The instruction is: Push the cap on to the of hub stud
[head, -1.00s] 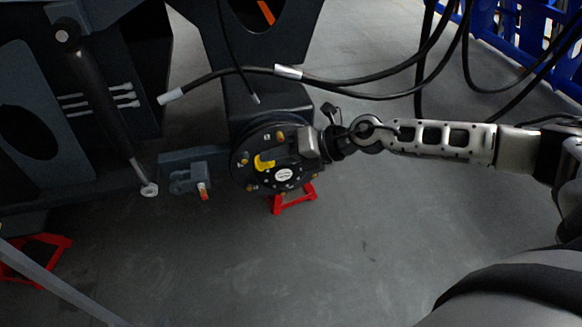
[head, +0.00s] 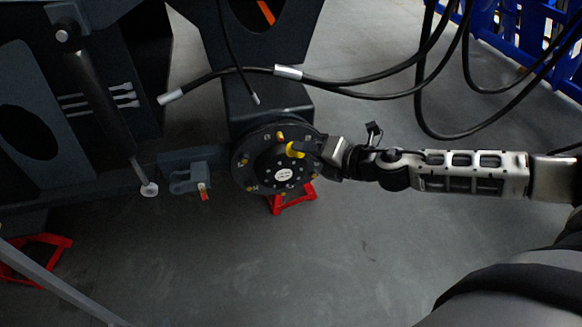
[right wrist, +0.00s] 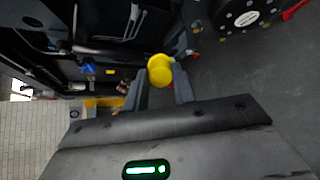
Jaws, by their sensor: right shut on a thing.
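The dark round wheel hub (head: 264,172) has a pale label at its centre and several studs around its face, some with yellow tips. It also shows at the top right of the right wrist view (right wrist: 241,17). In the right wrist view the cap (right wrist: 160,70) sits at the fingertips, apart from the hub in the picture. Whether the cap touches a stud cannot be told. My left gripper is not in view.
Black hoses (head: 350,88) hang above my right arm. A red stand (head: 292,200) is below the hub, and a grey bracket (head: 186,177) is to its left. A blue rack (head: 535,35) stands at the back right. The floor below is clear.

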